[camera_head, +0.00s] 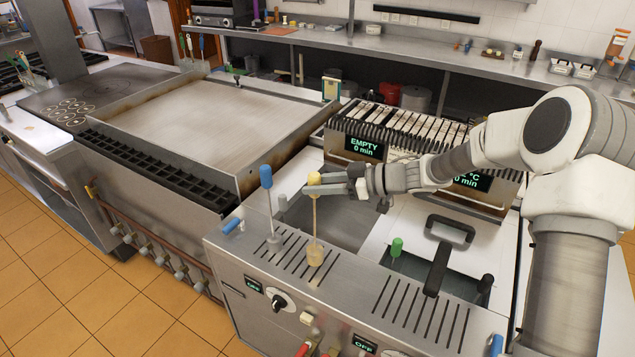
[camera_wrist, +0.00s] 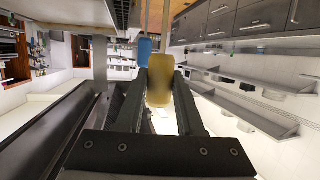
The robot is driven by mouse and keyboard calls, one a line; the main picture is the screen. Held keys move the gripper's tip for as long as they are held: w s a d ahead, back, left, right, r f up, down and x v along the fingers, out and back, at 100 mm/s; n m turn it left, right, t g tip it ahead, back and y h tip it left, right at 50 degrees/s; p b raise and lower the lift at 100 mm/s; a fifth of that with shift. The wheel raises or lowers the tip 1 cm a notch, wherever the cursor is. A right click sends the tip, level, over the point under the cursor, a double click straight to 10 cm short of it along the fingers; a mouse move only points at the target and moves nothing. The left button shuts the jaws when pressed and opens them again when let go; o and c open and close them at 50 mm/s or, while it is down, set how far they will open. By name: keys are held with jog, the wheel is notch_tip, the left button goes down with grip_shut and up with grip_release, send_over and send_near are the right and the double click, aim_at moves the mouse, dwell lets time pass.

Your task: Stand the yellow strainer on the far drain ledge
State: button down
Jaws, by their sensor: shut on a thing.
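The yellow strainer has a yellow grip (camera_head: 314,180), a thin rod and a yellow lower end (camera_head: 315,255). My gripper (camera_head: 320,187) is shut on the grip. In the wrist view the yellow grip (camera_wrist: 160,80) sits between both fingers. The strainer hangs upright over the left slotted drain ledge (camera_head: 331,281), and its lower end looks at or close to the slots. I cannot tell whether it touches. A blue strainer (camera_head: 266,177) stands upright just left of it on the same ledge. Its blue grip also shows in the wrist view (camera_wrist: 145,52).
Another slotted ledge (camera_head: 421,311) lies at the right front. Behind the ledges is an open basin (camera_head: 350,222) and a green-handled tool (camera_head: 396,248) beside a black handle (camera_head: 438,268). The slatted grill (camera_head: 400,127) stands behind my gripper; a wide flat griddle (camera_head: 200,110) is left.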

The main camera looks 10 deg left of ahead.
jog(key=shift+f, duration=0.15)
jog(key=shift+f+b, duration=0.4)
jog(key=shift+f, duration=0.85)
jog(key=shift+c, duration=2.3)
grip_release()
jog(key=shift+d, duration=0.1)
